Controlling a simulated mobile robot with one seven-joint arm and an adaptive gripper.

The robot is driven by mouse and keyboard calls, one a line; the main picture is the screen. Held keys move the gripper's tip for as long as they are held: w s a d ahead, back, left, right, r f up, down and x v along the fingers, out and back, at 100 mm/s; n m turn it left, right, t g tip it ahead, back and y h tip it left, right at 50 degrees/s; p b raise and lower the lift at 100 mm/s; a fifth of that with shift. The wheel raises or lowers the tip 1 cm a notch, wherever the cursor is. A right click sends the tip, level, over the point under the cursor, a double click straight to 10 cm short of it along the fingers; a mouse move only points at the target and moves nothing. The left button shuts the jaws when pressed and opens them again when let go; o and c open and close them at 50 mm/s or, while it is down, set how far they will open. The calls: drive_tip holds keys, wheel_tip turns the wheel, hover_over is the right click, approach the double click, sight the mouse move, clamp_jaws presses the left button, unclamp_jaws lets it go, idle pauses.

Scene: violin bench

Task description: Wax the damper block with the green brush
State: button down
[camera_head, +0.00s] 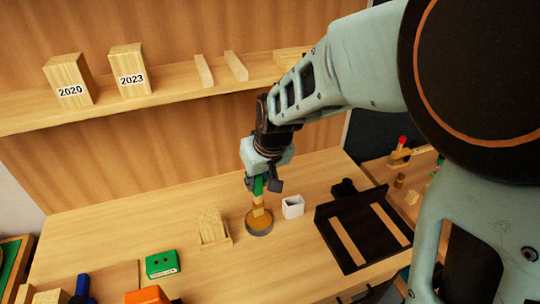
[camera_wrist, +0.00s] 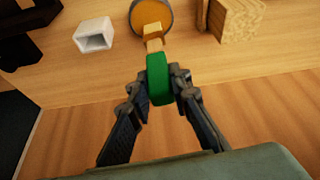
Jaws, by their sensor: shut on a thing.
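My gripper (camera_head: 262,184) is shut on the green brush (camera_head: 258,187); in the wrist view, the fingers (camera_wrist: 161,84) close on both sides of its green handle (camera_wrist: 157,70). The brush points down, and its pale tip is at the round tin of amber wax (camera_head: 262,227). I cannot tell whether the tip touches the wax. The tin also shows at the top of the wrist view (camera_wrist: 149,11). A pale, grooved wooden block (camera_head: 211,222) stands on a small wooden base left of the tin; no label marks it as the damper block.
A white, open-ended box (camera_head: 293,207) stands just right of the tin, with a dark rack (camera_head: 337,241) beyond it. A green box (camera_head: 162,263) lies front left. Blocks marked 2020 (camera_head: 70,82) and 2023 (camera_head: 130,72) stand on the shelf above. Bare bench lies left of the grooved block.

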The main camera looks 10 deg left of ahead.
drive_tip(key=shift+r+p, duration=1.35)
drive_tip(key=shift+r, duration=0.95)
